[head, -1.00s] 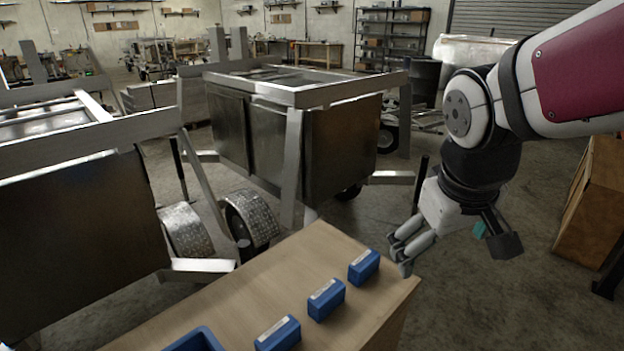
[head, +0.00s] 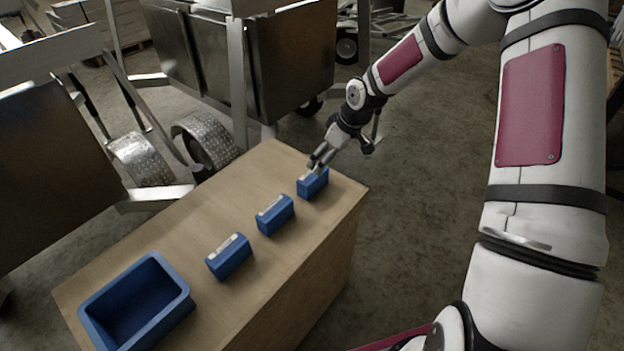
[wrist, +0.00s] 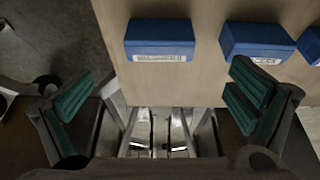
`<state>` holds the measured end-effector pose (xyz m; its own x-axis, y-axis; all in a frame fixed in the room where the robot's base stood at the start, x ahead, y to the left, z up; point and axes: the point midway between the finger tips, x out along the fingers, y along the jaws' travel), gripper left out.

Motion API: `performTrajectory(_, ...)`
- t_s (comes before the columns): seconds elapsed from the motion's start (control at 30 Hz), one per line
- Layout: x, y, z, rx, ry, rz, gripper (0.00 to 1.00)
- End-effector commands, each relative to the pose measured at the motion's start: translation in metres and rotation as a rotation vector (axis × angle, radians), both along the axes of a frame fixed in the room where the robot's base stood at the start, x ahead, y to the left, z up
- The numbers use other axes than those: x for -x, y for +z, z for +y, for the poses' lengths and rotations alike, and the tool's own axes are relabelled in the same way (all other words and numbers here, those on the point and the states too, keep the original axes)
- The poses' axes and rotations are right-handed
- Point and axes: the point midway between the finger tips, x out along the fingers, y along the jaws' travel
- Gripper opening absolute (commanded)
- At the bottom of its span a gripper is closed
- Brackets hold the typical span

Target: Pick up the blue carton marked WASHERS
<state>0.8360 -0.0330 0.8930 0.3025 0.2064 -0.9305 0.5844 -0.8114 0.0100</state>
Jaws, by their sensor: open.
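Three blue cartons with pale labels stand in a row on a wooden bench: a far one (head: 313,184), a middle one (head: 276,216) and a near one (head: 229,258). My gripper (head: 319,160) is just above the far carton, and the carton's top is partly hidden by it. In the wrist view my gripper (wrist: 164,88) is open and empty, with its fingers spread wide. One carton (wrist: 161,36) lies ahead between them, and its label looks like a longer word, too blurred to read surely as WASHERS. A second carton (wrist: 257,40) is beyond the right finger.
The wooden bench (head: 190,222) has an open blue bin (head: 178,276) at its near left end. Metal trailers (head: 285,58) and a wheel with a tread-plate fender (head: 205,135) stand close behind it. Bare floor (head: 420,190) lies to the bench's right.

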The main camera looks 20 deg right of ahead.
Motion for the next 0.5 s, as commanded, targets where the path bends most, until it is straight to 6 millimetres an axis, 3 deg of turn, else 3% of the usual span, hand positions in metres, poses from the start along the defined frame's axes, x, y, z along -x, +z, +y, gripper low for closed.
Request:
performTrajectory(0.17, -0.008, -0.016, 0.004, -0.021, 0.006, -0.009, 1.00)
performTrajectory(0.5, -0.026, -0.072, 0.018, -0.020, 0.006, -0.008, 1.00)
